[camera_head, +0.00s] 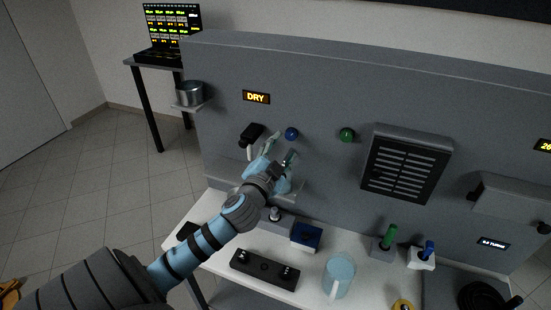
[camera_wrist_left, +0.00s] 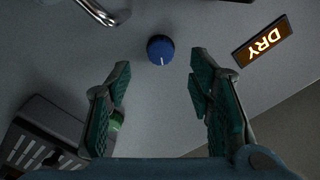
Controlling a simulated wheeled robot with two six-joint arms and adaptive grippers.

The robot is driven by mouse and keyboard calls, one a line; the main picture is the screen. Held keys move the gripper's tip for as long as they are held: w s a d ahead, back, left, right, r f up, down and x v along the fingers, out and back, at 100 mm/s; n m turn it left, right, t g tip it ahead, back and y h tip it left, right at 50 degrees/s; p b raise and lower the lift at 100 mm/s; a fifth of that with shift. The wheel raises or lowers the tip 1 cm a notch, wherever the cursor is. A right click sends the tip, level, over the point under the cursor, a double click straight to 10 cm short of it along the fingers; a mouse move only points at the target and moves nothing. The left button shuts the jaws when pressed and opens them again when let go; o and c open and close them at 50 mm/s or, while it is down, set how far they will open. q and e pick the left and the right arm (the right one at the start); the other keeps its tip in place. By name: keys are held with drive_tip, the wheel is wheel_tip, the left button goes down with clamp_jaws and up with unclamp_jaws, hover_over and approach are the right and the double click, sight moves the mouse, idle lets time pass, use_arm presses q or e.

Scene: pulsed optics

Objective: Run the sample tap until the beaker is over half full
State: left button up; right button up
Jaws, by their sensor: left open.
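A blue round knob (camera_head: 291,133) sits on the grey wall panel; in the left wrist view the same blue knob (camera_wrist_left: 160,49) shows a white pointer line. A curved metal pipe (camera_wrist_left: 96,12), perhaps the tap's spout, shows at that view's top left. My left gripper (camera_head: 276,149) is open and empty in front of the panel, just below and left of the knob. In the left wrist view its open fingers (camera_wrist_left: 160,100) stand either side, apart from the knob. A light-blue handled vessel (camera_head: 340,268), possibly the beaker, stands on the white table. My right gripper is not in view.
A lit DRY display (camera_head: 256,97) and a black fitting (camera_head: 251,132) are left of the knob. A green knob (camera_head: 347,134) and a vent (camera_head: 407,163) are to its right. A metal pot (camera_head: 189,93) stands on a side shelf. Several small items crowd the white table (camera_head: 215,270).

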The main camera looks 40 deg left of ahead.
use_arm(q)
drive_tip(key=v, duration=0.6)
drive_tip(key=shift+s, duration=0.25)
